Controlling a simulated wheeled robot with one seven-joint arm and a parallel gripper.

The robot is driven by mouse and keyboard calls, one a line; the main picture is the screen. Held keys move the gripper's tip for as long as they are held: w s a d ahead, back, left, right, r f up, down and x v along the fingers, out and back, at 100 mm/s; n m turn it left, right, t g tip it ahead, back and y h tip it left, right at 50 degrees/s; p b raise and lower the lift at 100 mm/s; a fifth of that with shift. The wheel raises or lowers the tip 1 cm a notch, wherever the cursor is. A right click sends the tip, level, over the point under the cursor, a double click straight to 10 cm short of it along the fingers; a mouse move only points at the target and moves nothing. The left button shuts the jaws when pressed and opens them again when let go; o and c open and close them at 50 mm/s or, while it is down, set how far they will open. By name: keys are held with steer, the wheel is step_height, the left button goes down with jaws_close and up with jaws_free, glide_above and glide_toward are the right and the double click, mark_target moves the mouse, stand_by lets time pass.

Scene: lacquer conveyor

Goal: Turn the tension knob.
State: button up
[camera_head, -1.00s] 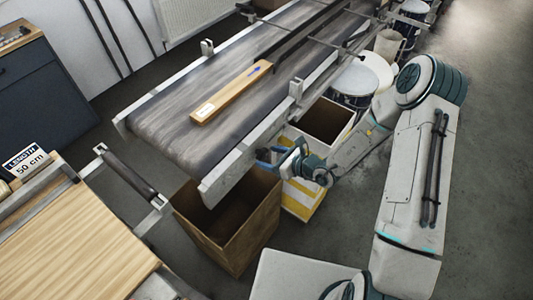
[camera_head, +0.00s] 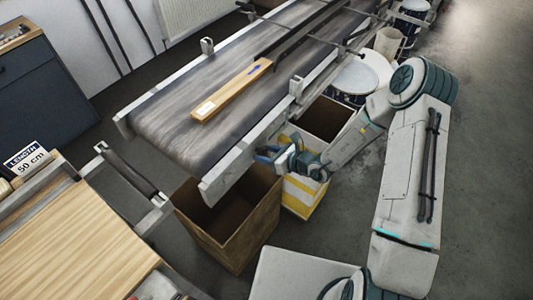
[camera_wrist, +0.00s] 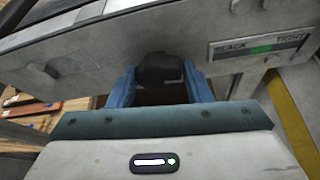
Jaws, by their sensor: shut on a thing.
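The tension knob (camera_wrist: 160,69) is a dark round knob on the side rail of the conveyor, in the middle of the wrist view. My gripper (camera_wrist: 160,84) has its two blue fingers on either side of the knob and is shut on it. A gauge (camera_wrist: 262,46) marked "SLACK" and "TIGHT", with a green middle band, is on the rail to the right of the knob. In the head view my gripper (camera_head: 266,153) is at the near end of the conveyor (camera_head: 170,125), against its side rail; the knob is hidden there.
A wooden board (camera_head: 232,91) with a blue arrow lies on the belt. An open brown box (camera_head: 250,235) stands below the conveyor end, beside a yellow-and-white striped box (camera_head: 303,196). A wooden table (camera_head: 75,245) with a "LENGTH 50 cm" sign (camera_head: 27,159) is at left.

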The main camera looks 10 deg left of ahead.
steer(key=shift+m+g+y, duration=0.3)
steer(key=shift+m+g, duration=0.1)
steer(key=shift+m, duration=0.3)
steer(key=o, duration=1)
steer(key=shift+d, duration=0.2)
steer(key=b+v, duration=0.2)
steer(key=v, duration=1.1)
steer(key=shift+d+r, duration=0.2)
